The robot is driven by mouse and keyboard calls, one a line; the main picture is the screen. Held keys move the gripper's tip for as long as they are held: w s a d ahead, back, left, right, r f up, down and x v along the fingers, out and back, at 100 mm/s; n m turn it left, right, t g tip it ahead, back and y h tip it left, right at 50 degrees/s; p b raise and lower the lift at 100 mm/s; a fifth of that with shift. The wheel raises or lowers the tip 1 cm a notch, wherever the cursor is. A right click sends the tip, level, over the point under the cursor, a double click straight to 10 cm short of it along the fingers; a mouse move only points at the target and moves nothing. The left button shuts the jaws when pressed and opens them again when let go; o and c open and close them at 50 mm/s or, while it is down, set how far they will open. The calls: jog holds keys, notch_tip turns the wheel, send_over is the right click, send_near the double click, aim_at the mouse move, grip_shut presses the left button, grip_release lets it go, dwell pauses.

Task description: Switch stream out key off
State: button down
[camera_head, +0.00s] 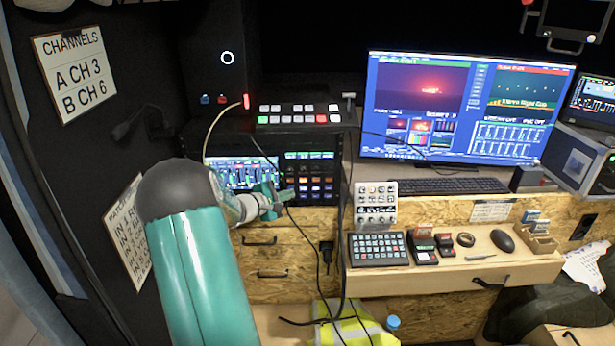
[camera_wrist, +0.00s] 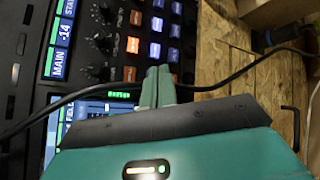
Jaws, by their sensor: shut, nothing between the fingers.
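A black control panel (camera_head: 310,156) stands under the shelf in the head view, with rows of small lit keys. In the wrist view its orange key (camera_wrist: 132,45) and blue-white key (camera_wrist: 155,50) show close up, beside a row of dark knobs (camera_wrist: 104,43). I cannot read the key labels, so I cannot tell which key is stream out. My gripper (camera_head: 283,203) is at the lower left part of this panel. In the wrist view my gripper (camera_wrist: 158,72) is shut and empty, its tips by the lower keys. I cannot tell whether they touch the panel.
A black cable (camera_wrist: 225,82) crosses the wrist view by my fingers. A lit mixer screen (camera_head: 236,171) is left of the keys. A switcher (camera_head: 300,115) sits above. The desk drawer (camera_head: 450,275) at right holds a keypad (camera_head: 378,249) and a mouse (camera_head: 502,239).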

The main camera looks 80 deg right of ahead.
jog(key=shift+a, duration=0.3)
jog(key=shift+s+a, duration=0.25)
jog(key=shift+a, duration=0.7)
jog(key=shift+s+a, duration=0.2)
jog(key=shift+a, duration=0.8)
jog(key=shift+s+a, duration=0.25)
jog(key=shift+a, duration=0.7)
